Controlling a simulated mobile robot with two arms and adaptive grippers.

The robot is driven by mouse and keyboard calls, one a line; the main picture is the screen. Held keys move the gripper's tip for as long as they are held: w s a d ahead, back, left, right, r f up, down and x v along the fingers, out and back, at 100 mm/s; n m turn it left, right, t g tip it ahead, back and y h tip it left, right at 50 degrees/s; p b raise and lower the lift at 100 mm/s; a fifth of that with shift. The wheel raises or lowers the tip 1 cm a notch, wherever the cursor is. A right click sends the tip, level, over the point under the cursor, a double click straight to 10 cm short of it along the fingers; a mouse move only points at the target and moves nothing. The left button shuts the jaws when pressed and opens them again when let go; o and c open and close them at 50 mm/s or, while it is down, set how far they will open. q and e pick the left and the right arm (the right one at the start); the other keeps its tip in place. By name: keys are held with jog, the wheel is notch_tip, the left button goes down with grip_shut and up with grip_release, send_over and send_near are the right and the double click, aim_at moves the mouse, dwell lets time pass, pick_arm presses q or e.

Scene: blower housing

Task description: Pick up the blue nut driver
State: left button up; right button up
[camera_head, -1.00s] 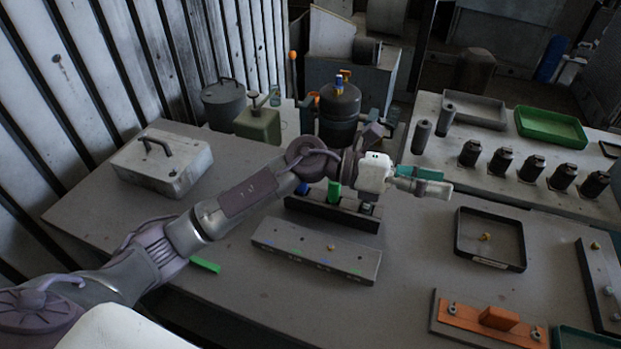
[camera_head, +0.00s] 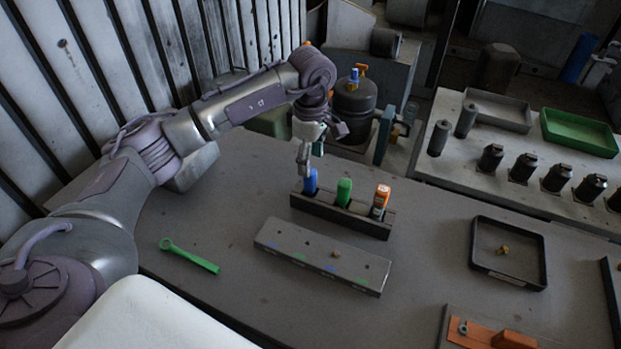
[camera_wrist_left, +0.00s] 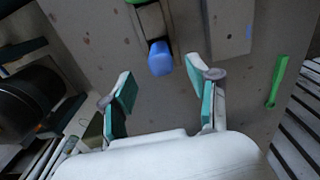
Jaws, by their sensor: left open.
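The blue nut driver (camera_head: 310,182) stands in the leftmost slot of a dark rack (camera_head: 335,213), its handle pointing up. In the left wrist view the blue handle (camera_wrist_left: 160,58) lies ahead of the fingers, roughly between them but farther off. My left gripper (camera_head: 304,168) points down just to the left of the blue handle. In the left wrist view the left gripper (camera_wrist_left: 163,95) is open and empty, with teal pads apart. I cannot tell whether it touches the handle. My right gripper does not show.
A green-handled driver (camera_head: 343,192) and an orange one (camera_head: 380,201) stand in the same rack. A grey block with holes (camera_head: 320,257) lies in front. A green wrench (camera_head: 190,256) lies to the left. A black tray (camera_head: 507,252) sits at right.

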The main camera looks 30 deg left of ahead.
aim_at(310, 180)
pick_arm(q)
jog(key=shift+f, duration=0.95)
notch_tip(310, 180, down, 5)
jog(key=p, duration=0.3)
jog(key=shift+r, duration=0.1)
jog(key=shift+a+f, duration=0.1)
jog(key=shift+f, duration=0.2)
grip_shut()
